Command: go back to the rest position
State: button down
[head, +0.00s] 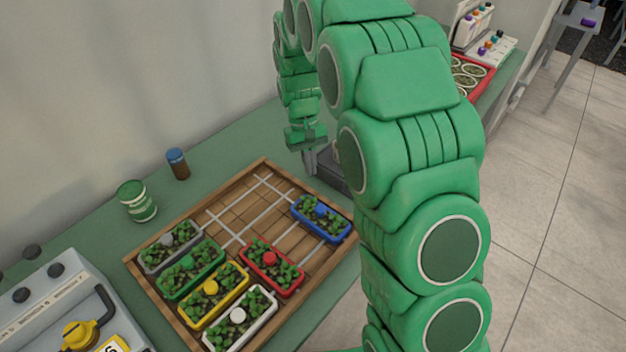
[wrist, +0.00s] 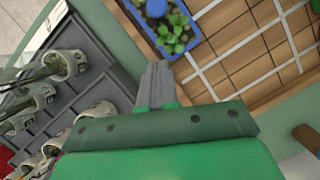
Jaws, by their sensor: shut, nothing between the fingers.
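My gripper (head: 309,161) is at the end of my green arm, above the bench beyond the far right corner of the wooden tray. In the wrist view my gripper (wrist: 157,72) shows its grey fingers together, with nothing between them. The fingers point at the gap between a blue planter (wrist: 164,53) and a dark grey tray of small pots. In the head view my arm's large links cover part of the bench on the right.
The wooden tray (head: 133,263) holds several coloured planters. A green-labelled can (head: 137,201) and a brown bottle with a blue cap (head: 178,164) stand behind it. The dark grey tray (wrist: 106,64) lies close by. A grey machine (head: 60,300) stands at front left. Floor is open at right.

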jog(key=s+d+r+m, duration=0.1)
jog(key=s+d+r, duration=0.3)
jog(key=s+r, duration=0.5)
jog(key=s+d+r+m, duration=0.1)
jog(key=s+d+r, duration=0.1)
jog(key=s, duration=1.1)
jog(key=s+d+r+m+t+y, duration=0.1)
jog(key=s+d+r, duration=0.2)
jog(key=s, duration=1)
jog(key=shift+s+d+r+m+t, duration=0.15)
jog(key=shift+s+d+m+t, duration=0.2)
jog(key=shift+d, duration=0.8)
